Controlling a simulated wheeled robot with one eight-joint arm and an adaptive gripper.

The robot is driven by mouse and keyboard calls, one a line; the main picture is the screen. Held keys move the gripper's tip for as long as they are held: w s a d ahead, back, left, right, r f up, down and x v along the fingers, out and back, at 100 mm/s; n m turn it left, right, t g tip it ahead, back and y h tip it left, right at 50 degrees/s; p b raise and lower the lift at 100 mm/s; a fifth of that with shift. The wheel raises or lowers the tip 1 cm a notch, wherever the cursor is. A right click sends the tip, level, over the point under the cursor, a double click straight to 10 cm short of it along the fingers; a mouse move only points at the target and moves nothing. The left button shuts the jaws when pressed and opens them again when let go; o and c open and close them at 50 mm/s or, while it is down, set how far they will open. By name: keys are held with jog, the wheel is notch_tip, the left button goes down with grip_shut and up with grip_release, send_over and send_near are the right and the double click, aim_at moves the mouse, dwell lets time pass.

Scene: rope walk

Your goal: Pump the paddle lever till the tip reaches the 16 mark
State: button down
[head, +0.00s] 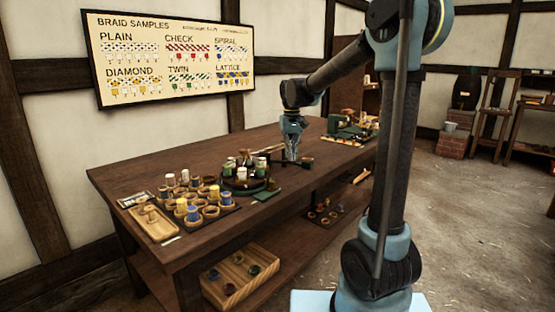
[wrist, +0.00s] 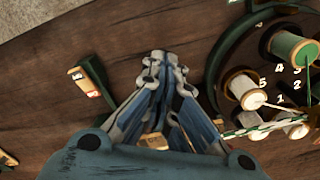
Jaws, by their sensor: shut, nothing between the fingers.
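My gripper (head: 292,156) is shut and empty, pointing down over the table beside a round dark braiding stand (head: 245,184). In the wrist view its fingers (wrist: 163,62) are together. The stand's dark rim (wrist: 213,72) curves on the right, with numbers and thread spools inside. A green-and-white braid (wrist: 244,131) runs out toward the fingers. A dark green block with a tan, red-marked face (wrist: 88,82), possibly the paddle lever, is left of the fingers and apart from them. A small tan marked piece (wrist: 153,140) shows partly behind the fingers. The 16 mark cannot be read.
Spools and wooden rings (head: 195,200) crowd the table's left part, with a wooden tray (head: 153,224) at its left end. A green device (head: 345,126) stands at the far end. A braid samples board (head: 170,60) hangs on the wall. The table's front strip is mostly clear.

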jog(key=shift+f, duration=1.8)
dwell(0.4)
jog(key=shift+r, duration=0.15)
jog(key=shift+a+r, duration=0.1)
jog(key=shift+r, duration=3)
